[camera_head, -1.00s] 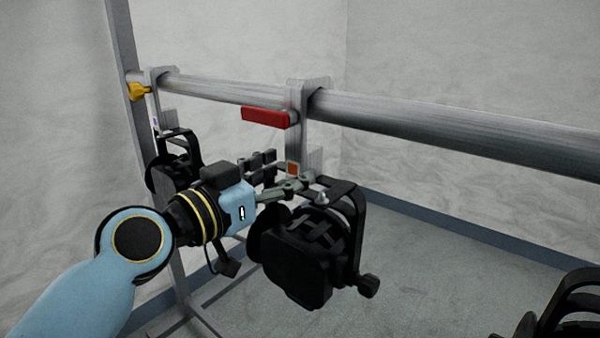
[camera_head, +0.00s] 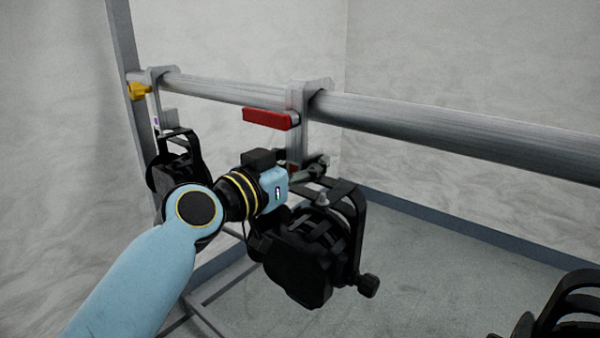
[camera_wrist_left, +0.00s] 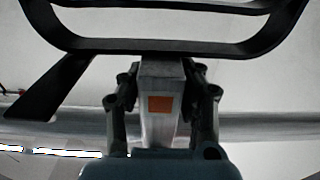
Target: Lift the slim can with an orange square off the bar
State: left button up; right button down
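The can with the orange square is the black one (camera_head: 305,262) hanging in its yoke from the grey clamp (camera_head: 297,140) at mid-bar. A red lever (camera_head: 268,118) sticks out left from this clamp. The orange square (camera_wrist_left: 160,104) is on the clamp's stem, clear in the left wrist view and mostly covered in the head view. My left gripper (camera_head: 312,170) is at the stem, just above the yoke. In the left wrist view its fingers (camera_wrist_left: 162,80) stand on both sides of the stem, very close; I cannot tell whether they press on it. My right gripper is not in view.
The grey bar (camera_head: 440,130) runs across on an upright post (camera_head: 122,45). Another black can (camera_head: 178,165) hangs at left from a clamp with a yellow knob (camera_head: 138,91). Part of a black can (camera_head: 565,310) shows at lower right. The bar right of the middle clamp is bare.

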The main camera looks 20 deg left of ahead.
aim_at(306, 141)
pick_arm(q)
grip_shut()
jog(key=shift+r, duration=0.2)
jog(key=shift+r+p, duration=0.55)
jog(key=shift+r, duration=0.95)
jog(key=v, duration=1.8)
jog(key=shift+r+p, duration=0.3)
